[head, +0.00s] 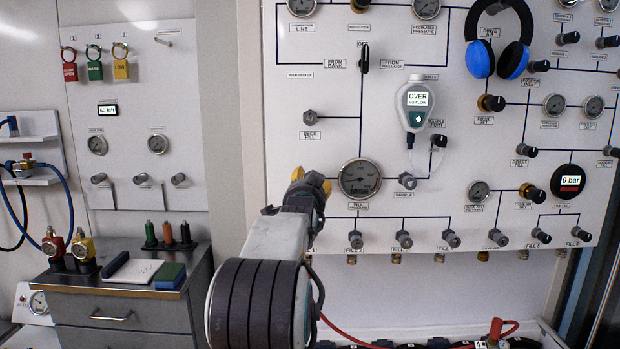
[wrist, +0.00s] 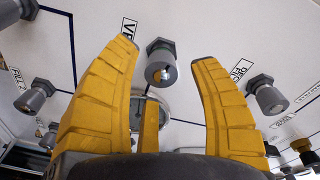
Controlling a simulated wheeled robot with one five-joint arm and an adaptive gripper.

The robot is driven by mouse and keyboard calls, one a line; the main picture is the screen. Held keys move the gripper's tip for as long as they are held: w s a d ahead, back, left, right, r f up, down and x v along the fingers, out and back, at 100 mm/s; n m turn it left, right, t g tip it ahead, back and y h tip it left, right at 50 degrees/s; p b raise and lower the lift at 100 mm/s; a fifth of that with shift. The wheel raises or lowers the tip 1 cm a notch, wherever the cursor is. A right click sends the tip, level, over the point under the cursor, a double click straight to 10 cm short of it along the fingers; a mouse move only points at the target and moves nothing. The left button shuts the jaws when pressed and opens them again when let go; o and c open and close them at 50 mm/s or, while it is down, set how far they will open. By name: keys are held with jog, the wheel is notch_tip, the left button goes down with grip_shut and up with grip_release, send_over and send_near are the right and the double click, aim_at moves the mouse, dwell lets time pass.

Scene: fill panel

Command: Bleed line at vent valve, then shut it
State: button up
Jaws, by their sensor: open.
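In the wrist view a grey vent valve knob (wrist: 161,68) with a hex base stands out from the white panel, beside a partly hidden label starting "VE". My gripper (wrist: 166,52) is open, its yellow fingers apart on either side of the knob in this view. I see no contact, and the depth between them is hard to tell. In the head view my gripper (head: 312,179) is in front of the panel, left of the fill pressure gauge (head: 360,178). The vent valve cannot be made out there, apparently hidden behind my gripper.
The deck fill knob (head: 310,117) is above my gripper. Several fill valves (head: 403,240) line the lower panel. A handheld analyser (head: 416,105) reads "OVER NO FLOW", and a round display (head: 569,181) reads 0 bar. Blue headphones (head: 500,45) hang at upper right.

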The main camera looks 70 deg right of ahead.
jog(key=shift+x, duration=1.2)
jog(key=shift+c, duration=0.3)
grip_shut()
